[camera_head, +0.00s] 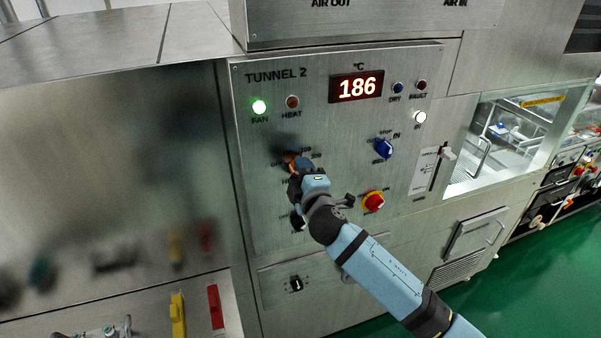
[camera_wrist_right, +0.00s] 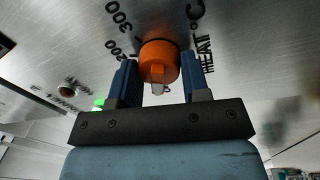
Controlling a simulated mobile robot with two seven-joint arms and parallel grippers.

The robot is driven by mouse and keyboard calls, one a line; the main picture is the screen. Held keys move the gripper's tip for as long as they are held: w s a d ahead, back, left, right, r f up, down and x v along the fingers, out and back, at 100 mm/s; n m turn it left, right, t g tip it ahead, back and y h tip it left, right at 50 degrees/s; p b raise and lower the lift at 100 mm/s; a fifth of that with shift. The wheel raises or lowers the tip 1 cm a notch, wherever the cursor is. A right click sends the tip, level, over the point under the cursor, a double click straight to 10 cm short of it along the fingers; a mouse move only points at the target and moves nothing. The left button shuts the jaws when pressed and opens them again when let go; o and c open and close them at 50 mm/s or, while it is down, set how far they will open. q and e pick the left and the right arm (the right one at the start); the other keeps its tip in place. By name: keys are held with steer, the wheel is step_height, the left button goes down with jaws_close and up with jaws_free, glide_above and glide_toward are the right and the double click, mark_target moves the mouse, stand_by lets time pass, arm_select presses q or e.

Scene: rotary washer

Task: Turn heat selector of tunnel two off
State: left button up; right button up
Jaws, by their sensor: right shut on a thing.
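The tunnel 2 panel (camera_head: 330,120) faces me, with its temperature display (camera_head: 356,86) reading 186. The orange heat selector knob (camera_wrist_right: 158,60) shows in the wrist view, with HEAT and 300 printed around it. My right gripper (camera_wrist_right: 160,80) is shut on this knob, one finger on each side. In the head view my right gripper (camera_head: 294,172) is at the panel's left side and hides most of the knob. The knob's exact setting is hard to read. My left gripper is in neither view.
The green FAN lamp (camera_head: 259,106) is lit and the HEAT lamp (camera_head: 292,101) looks dark. A blue selector (camera_head: 383,148) and a red emergency button on yellow (camera_head: 373,201) are right of my arm. A black knob (camera_head: 298,221) is just below my gripper.

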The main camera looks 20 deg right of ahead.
steer(key=shift+n, duration=0.3)
steer(key=o, duration=0.9)
steer(key=s+b, duration=0.1)
steer(key=s, duration=0.3)
steer(key=s+b, duration=0.1)
steer(key=s, duration=0.4)
steer(key=s+f+b, duration=0.1)
steer(key=s, duration=0.4)
steer(key=shift+d+b, duration=0.2)
steer(key=shift+b, duration=0.1)
steer(key=shift+w, duration=0.1)
